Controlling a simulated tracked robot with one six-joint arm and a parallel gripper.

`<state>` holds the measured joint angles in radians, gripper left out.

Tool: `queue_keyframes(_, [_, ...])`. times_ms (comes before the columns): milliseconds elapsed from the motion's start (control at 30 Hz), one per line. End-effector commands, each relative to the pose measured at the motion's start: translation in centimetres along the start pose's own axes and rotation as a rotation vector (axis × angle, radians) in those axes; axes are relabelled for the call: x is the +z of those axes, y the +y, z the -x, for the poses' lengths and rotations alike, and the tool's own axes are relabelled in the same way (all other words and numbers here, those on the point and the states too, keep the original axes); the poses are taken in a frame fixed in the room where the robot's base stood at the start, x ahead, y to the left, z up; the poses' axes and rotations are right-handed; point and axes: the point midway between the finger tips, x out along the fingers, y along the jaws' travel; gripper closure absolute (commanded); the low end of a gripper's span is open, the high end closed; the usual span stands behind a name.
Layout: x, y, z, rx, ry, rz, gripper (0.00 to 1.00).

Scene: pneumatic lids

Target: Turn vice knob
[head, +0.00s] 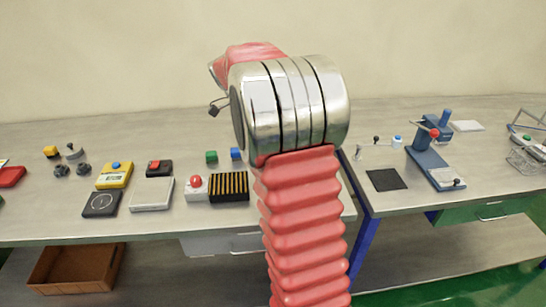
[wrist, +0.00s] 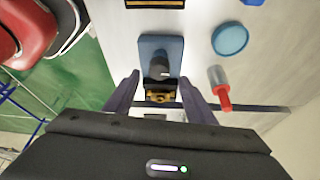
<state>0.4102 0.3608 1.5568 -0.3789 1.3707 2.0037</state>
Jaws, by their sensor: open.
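In the wrist view, a small blue-based device (wrist: 152,45), likely the vice, lies on the grey table. A dark rounded knob (wrist: 160,66) stands on it, with a brass-coloured part (wrist: 160,96) at its near end. My gripper (wrist: 160,76) is open, with one dark finger on each side of the device's near end. The knob appears between the fingertips, with a gap on both sides. I cannot tell how high the fingers are above it. In the head view my arm hides the gripper and this device.
Beside the device are a blue disc (wrist: 230,39) and a red-handled metal piece (wrist: 221,88). A yellow-black striped block (head: 229,187) and a red button box (head: 196,186) stand left of my arm. A blue stand with a red knob (head: 427,155) is on the right table.

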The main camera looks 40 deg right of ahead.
Motion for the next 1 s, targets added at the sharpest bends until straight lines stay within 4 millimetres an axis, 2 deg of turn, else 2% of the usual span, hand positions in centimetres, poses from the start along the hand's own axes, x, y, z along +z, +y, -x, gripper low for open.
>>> queue_keyframes(300, [0.2, -0.1, 5.7, -0.003, -0.002, 0.000, 0.50])
queue_keyframes(500, [0.2, -0.1, 8.3, -0.002, -0.002, 0.000, 0.50])
queue_keyframes(667, [0.2, -0.1, 9.1, 0.000, -0.002, 0.000, 0.50])
queue_keyframes(1000, [0.2, -0.1, 9.2, 0.000, -0.001, 0.000, 0.50])
